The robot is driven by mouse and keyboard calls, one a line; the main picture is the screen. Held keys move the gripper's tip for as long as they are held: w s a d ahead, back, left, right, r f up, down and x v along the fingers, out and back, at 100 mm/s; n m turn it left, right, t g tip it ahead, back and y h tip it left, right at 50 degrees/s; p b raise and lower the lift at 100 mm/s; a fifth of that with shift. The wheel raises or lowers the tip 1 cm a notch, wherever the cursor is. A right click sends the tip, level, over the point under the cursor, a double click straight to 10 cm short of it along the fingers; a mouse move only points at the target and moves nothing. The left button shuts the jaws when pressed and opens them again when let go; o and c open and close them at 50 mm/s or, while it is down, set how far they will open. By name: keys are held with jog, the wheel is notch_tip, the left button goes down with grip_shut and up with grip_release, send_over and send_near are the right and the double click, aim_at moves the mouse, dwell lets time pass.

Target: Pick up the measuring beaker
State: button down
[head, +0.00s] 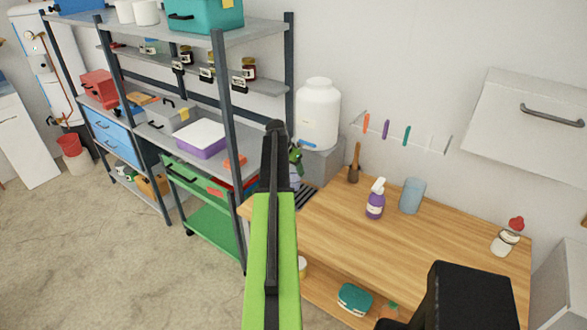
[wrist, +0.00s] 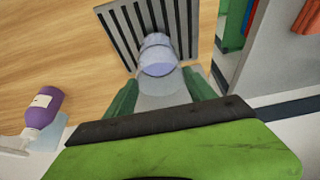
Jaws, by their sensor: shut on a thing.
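The measuring beaker (wrist: 157,58), a pale bluish-lavender vessel, is between the two green fingers of my gripper (wrist: 160,84) in the wrist view. The gripper is shut on it. Behind it in the wrist view is a dark-slatted grey rack (wrist: 125,32); I cannot tell whether the beaker touches it. In the head view my gripper (head: 297,160) is at the left end of the wooden counter, mostly hidden behind my arm, and a small part of the beaker (head: 295,182) shows beside it.
A purple spray bottle (head: 375,200) and a blue cup (head: 412,196) stand on the wooden counter (head: 420,235). A white jar (head: 318,112) stands on a grey block behind. Loaded shelving (head: 228,110) stands close on the left. The counter's middle front is clear.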

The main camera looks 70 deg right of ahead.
jog(key=w+a+r, duration=0.1)
jog(key=w+a, duration=0.1)
jog(key=a, duration=0.6)
jog(key=w+a+p, duration=0.1)
jog(key=w+a, duration=0.1)
jog(key=a, duration=0.7)
jog(key=shift+w+a+r, duration=0.2)
jog(key=shift+w+r, duration=0.05)
jog(key=shift+r, duration=0.15)
